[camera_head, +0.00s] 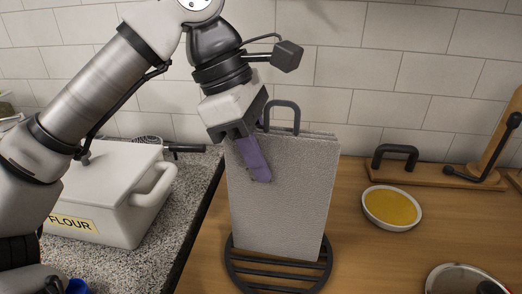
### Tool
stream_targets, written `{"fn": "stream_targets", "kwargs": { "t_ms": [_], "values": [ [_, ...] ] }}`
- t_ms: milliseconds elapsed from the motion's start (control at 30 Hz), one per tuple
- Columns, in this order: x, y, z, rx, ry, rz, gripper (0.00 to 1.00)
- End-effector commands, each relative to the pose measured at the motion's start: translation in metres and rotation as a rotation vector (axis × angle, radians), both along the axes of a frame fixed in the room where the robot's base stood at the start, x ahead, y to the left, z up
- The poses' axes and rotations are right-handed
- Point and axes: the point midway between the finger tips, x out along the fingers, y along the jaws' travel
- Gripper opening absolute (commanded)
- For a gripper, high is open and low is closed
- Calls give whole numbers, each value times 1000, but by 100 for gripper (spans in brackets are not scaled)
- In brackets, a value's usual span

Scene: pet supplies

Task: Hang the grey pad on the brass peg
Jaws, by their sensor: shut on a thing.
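My gripper (246,136) is at the upper left corner of a pale grey textured slab stack, pointing down and to the right. I see no clear brass peg in this view.
The slab stack (282,210) stands upright on a round black slatted base (238,270), with a black loop handle (283,103) above. A white flour box (110,195) is on the left. A yellow-filled bowl (391,208) and wooden boards (440,176) are on the right.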

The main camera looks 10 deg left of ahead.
Motion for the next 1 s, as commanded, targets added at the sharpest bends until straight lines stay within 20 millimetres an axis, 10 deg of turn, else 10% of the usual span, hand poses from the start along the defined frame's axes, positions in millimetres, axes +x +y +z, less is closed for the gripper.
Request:
{"fn": "stream_targets", "kwargs": {
  "t_ms": [133,167,300,733,1000],
  "values": [
    [0,0,-5,-1,0,-1,0],
    [0,0,-5,0,1,-1,32],
    [0,0,-4,0,0,-1,51],
    [0,1,-3,2,0,2,52],
    [5,16,43,-3,1,-1,52]
  ]
}}
